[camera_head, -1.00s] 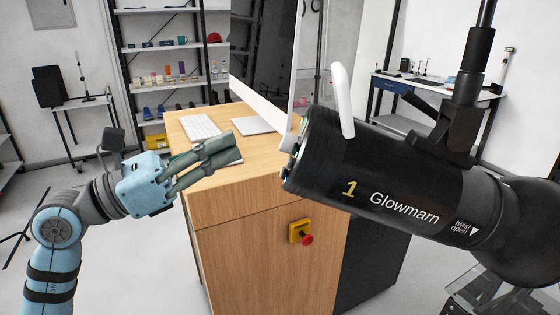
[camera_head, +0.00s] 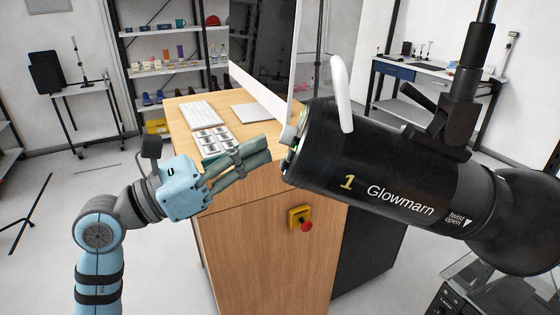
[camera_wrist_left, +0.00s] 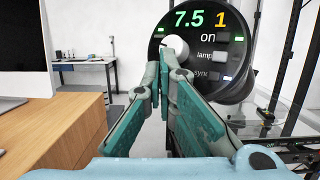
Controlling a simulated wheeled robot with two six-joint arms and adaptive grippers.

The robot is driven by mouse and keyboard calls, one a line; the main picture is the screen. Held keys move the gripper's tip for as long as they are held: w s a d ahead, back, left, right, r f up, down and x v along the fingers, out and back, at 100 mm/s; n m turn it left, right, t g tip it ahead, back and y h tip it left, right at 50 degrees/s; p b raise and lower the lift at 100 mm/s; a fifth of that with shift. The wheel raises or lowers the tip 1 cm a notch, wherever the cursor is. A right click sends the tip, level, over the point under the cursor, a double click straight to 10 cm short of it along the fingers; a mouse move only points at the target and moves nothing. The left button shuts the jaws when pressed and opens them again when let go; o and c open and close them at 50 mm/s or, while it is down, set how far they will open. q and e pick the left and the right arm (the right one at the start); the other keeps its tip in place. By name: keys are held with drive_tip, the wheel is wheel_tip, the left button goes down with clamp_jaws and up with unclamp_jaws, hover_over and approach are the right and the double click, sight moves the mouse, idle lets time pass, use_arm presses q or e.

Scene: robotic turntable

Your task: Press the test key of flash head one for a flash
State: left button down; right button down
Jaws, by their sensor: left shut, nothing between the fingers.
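Flash head one (camera_head: 375,190) is a black cylinder marked "1 Glowmarn", hung from a black stand at the right of the head view. Its round rear panel (camera_wrist_left: 207,86) faces my left wrist camera and shows a green 7.5, an orange 1, a pale knob (camera_wrist_left: 178,47) and the labels "on", "lamp" and "sync". I see no test label; the fingers cover the panel's lower left. My left gripper (camera_head: 268,147) is shut and empty, its tips close to the left of the rear panel. I cannot tell whether they touch it. My right gripper is out of view.
A wooden cabinet (camera_head: 265,240) stands below, with a keyboard (camera_head: 194,114), a keypad (camera_head: 214,140) and a monitor (camera_head: 262,93) on top. A yellow box with a red button (camera_head: 301,218) is on its front. A white handle (camera_head: 341,95) rises from the flash head.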

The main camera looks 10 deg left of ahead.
use_arm(q)
drive_tip(key=shift+d, duration=0.1)
idle(0.8)
drive_tip(key=shift+d+f, duration=0.1)
drive_tip(key=shift+d, duration=0.2)
drive_tip(key=shift+d+f, duration=0.15)
drive_tip(key=shift+d, duration=0.2)
idle(0.5)
idle(0.4)
drive_tip(key=shift+a+r, duration=0.25)
drive_tip(key=shift+a, duration=0.5)
drive_tip(key=a, duration=0.1)
drive_tip(key=a+r, duration=0.1)
drive_tip(key=a, duration=0.1)
drive_tip(key=a+b, duration=0.1)
drive_tip(key=shift+a+r, duration=0.35)
